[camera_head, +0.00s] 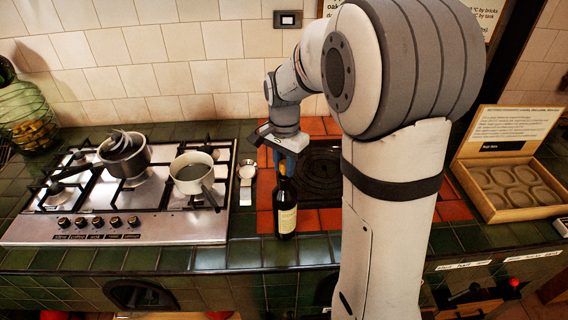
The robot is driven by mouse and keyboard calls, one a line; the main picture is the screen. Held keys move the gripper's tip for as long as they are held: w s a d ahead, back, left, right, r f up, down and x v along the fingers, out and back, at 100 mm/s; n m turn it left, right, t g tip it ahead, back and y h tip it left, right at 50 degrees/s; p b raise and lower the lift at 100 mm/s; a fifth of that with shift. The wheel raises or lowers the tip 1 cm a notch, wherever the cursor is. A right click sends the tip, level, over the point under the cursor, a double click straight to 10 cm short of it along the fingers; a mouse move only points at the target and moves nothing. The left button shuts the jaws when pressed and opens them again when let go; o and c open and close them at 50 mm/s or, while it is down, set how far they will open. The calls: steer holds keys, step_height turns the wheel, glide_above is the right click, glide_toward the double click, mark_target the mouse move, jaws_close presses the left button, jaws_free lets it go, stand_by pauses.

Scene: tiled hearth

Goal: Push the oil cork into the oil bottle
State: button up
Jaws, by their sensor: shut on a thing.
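The oil bottle (286,216), dark with a cream label, stands upright on the green tiles near the front edge of the counter. My gripper (284,168) is directly above it, pointing down, with its blue fingers at the mouth of the bottle. A small tan bit, the oil cork (281,169), shows between the fingers, and the gripper is shut on it. The fingers hide most of the cork. I cannot tell whether the cork touches the bottle's mouth or sits partly in it.
A steel gas hob (150,230) with a dark pot (124,155) and a cream saucepan (192,172) is left of the bottle. A spoon rest (246,172) lies between. A wooden box (505,180) is at the right. My arm hides much of the middle right.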

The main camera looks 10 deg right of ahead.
steer(key=shift+f+b, duration=0.4)
steer(key=shift+f, duration=0.15)
steer(key=shift+r, duration=0.15)
steer(key=shift+r+p, duration=0.4)
steer(key=shift+r, duration=0.05)
steer(key=shift+s+d, duration=0.1)
stand_by(0.5)
steer(key=shift+f+b, duration=0.5)
steer(key=shift+f, duration=0.1)
stand_by(0.9)
steer(key=shift+r, duration=0.1)
steer(key=shift+r+p, duration=0.4)
steer(key=shift+r, duration=0.05)
